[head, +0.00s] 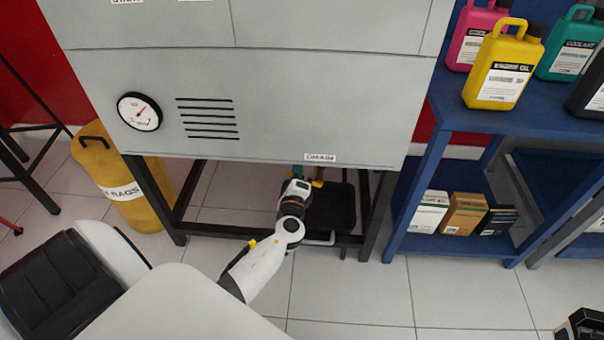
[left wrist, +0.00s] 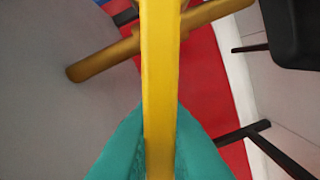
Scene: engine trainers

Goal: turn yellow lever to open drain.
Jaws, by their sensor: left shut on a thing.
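The yellow lever (left wrist: 160,70) runs up the middle of the left wrist view, with a darker yellow bar (left wrist: 105,60) crossing behind it. My left gripper (left wrist: 160,150) has its teal fingers shut on the lever, one on each side. In the head view my left gripper (head: 304,175) is under the grey cabinet, just below the DRAIN label (head: 320,157). Only a small bit of yellow (head: 318,182) shows beside it there; the cabinet's lower edge and my wrist hide most of the lever.
A black pan (head: 335,210) sits under the cabinet (head: 300,110), between the dark stand legs (head: 377,215). A yellow rags bin (head: 120,185) stands at left. A blue shelf (head: 440,160) with bottles and boxes stands at right. The tiled floor in front is mostly clear.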

